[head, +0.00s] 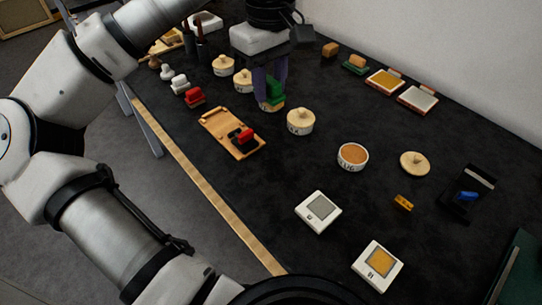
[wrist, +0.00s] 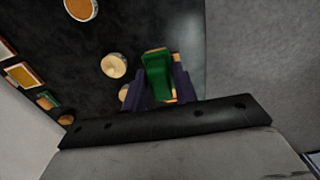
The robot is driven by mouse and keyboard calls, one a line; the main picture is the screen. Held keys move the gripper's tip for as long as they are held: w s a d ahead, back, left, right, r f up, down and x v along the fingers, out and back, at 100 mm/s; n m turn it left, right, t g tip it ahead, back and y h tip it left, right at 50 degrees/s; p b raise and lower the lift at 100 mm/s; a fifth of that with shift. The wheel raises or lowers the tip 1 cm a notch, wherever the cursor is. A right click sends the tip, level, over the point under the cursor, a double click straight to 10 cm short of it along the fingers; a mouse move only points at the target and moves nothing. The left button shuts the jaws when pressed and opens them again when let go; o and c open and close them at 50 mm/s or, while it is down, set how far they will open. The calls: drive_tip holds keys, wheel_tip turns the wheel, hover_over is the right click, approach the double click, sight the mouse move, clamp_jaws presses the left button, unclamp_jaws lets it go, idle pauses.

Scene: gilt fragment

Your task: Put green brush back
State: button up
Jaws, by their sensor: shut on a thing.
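My gripper (head: 270,93) is shut on a green brush (head: 275,88), which shows between its purple fingers near the back middle of the dark table. In the wrist view the green brush (wrist: 157,72) stands out between the fingers of my gripper (wrist: 161,92).
An open pot (head: 352,156) of orange-brown stuff and a loose lid (head: 415,163) lie to the right. Red (head: 195,97) and white knobbed pieces stand left. A green block with a tan top (head: 355,65) lies near the wall.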

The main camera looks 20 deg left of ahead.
wheel_tip(320, 180, down, 20)
drive_tip(key=p, duration=0.3)
drive_tip(key=shift+r, duration=0.25)
drive_tip(key=shift+f, duration=0.15)
drive_tip(key=shift+f, duration=0.2)
drive_tip(key=o, duration=1)
drive_tip(key=shift+o, duration=0.2)
drive_tip(key=shift+r, duration=0.1)
wheel_tip(320, 180, up, 12)
drive_tip(key=b, duration=0.1)
drive_tip(key=shift+r+b, duration=0.15)
drive_tip(key=shift+b, duration=0.2)
